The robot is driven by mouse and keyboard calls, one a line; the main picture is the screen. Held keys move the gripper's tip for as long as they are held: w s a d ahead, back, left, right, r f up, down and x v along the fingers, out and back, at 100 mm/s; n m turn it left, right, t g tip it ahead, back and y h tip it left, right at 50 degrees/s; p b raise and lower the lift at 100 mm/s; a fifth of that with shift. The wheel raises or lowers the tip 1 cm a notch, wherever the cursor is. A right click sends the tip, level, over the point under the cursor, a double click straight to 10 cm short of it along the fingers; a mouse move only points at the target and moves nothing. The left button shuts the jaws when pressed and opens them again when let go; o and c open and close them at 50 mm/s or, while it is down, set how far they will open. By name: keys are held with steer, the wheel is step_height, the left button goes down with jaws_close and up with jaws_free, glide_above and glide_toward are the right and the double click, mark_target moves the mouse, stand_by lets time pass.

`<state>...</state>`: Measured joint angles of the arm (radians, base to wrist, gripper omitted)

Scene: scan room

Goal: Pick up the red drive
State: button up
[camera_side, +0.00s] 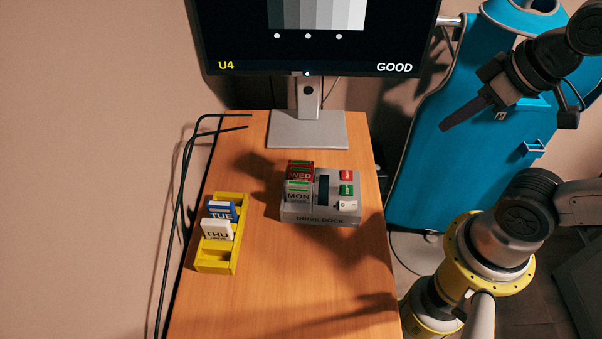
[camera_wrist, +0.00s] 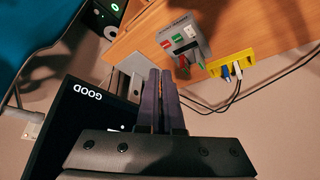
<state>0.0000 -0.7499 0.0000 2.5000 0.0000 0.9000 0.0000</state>
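The red drive (camera_side: 300,171), labelled WED, stands upright in the rear slot of the grey drive dock (camera_side: 320,218). A grey-and-green drive marked MON (camera_side: 298,195) stands just in front and hides its lower part. In the wrist view the red drive (camera_wrist: 182,72) shows dark and small beyond the fingertips, at the dock (camera_wrist: 184,30). My gripper (camera_side: 446,127) hangs in the air at the upper right, well apart from the dock. In the wrist view its dark fingers (camera_wrist: 160,72) lie close together with a thin slit between them and hold nothing.
A yellow rack (camera_side: 216,266) at the left holds a blue TUE drive (camera_side: 221,210) and a white THU drive (camera_side: 217,230). The monitor (camera_side: 300,65) stands behind the dock. Black cables (camera_side: 184,160) run along the left table edge. The wooden table's front is clear.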

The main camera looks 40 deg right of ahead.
steer(key=o, duration=0.8)
steer(key=m+y, duration=0.3)
steer(key=m, duration=2.5)
glide_above(305, 162)
steer(key=s+d, duration=0.4)
step_height(305, 162, down, 7)
steer(key=w+a+f, duration=0.1)
steer(key=f, duration=0.2)
steer(key=w+a+f+g, duration=0.1)
steer(key=f, duration=0.3)
steer(key=f+g, duration=0.1)
steer(key=f, duration=0.3)
steer(key=shift+w+a+f, duration=0.2)
steer(key=shift+w+a, duration=0.2)
steer(key=shift+x, duration=3.05)
